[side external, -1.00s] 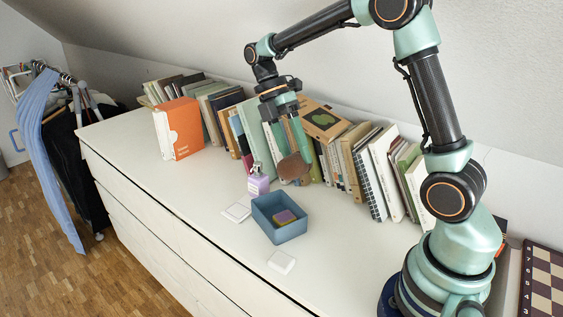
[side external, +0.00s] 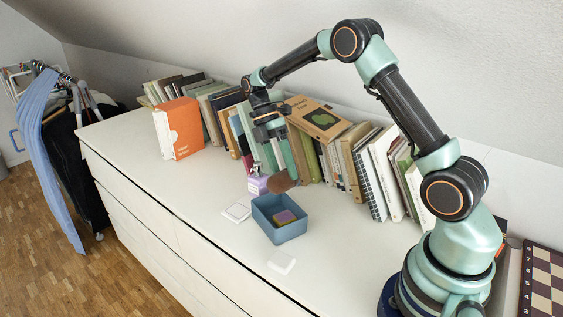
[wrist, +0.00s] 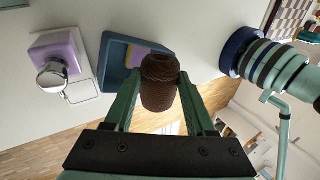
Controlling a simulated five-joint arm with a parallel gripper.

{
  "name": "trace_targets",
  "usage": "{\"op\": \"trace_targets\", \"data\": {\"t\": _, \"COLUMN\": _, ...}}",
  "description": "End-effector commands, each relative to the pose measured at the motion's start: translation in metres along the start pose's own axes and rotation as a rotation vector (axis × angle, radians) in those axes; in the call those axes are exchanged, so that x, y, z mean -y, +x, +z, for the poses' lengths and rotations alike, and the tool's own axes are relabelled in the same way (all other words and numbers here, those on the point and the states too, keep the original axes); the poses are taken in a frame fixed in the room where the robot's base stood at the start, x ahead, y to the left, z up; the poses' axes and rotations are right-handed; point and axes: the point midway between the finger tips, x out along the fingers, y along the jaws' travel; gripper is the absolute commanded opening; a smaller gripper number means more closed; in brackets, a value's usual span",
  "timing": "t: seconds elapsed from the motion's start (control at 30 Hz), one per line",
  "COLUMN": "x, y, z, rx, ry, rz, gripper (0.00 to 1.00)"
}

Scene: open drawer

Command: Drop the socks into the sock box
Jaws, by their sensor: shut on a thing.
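My gripper (side external: 281,172) is shut on a rolled brown sock bundle (side external: 283,183). In the side view the bundle shows just behind and above the far rim of the blue open box (side external: 288,235). In the wrist view the brown bundle (wrist: 160,82) sits between the two green fingers, and it overlaps the right part of the blue box (wrist: 115,72). Inside the box lie a purple bundle (side external: 284,216) and a mustard-yellow one, partly hidden by the box wall.
A lilac dispenser with a metal pump (side external: 258,185) stands close to the box's far left side. White flat squares lie on the dresser left (side external: 236,212) and in front (side external: 282,262) of the box. A row of books (side external: 345,155) lines the wall behind.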

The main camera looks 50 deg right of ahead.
Motion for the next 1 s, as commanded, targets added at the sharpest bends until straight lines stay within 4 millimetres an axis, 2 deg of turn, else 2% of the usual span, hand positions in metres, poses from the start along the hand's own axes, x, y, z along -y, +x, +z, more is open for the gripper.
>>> {"op": "trace_targets", "data": {"t": 0.2, "x": -0.0043, "y": 0.0087, "z": 0.0003, "rx": 0.0, "ry": 0.0, "rz": -0.001, "gripper": 0.01}}
{"op": "trace_targets", "data": {"t": 0.47, "x": -0.0046, "y": 0.0089, "z": 0.0003, "rx": 0.0, "ry": 0.0, "rz": -0.001, "gripper": 0.01}}
{"op": "trace_targets", "data": {"t": 0.5, "x": -0.0046, "y": 0.0089, "z": 0.0003, "rx": 0.0, "ry": 0.0, "rz": -0.001, "gripper": 0.71}}
{"op": "trace_targets", "data": {"t": 0.57, "x": -0.0045, "y": 0.0089, "z": 0.0003, "rx": 0.0, "ry": 0.0, "rz": -0.001, "gripper": 0.91}}
{"op": "trace_targets", "data": {"t": 0.87, "x": -0.0045, "y": 0.0084, "z": 0.0003, "rx": 0.0, "ry": 0.0, "rz": 0.0, "gripper": 0.91}}
{"op": "trace_targets", "data": {"t": 1.0, "x": -0.0051, "y": 0.0013, "z": 0.0004, "rx": 0.0, "ry": 0.0, "rz": 0.001, "gripper": 0.91}}
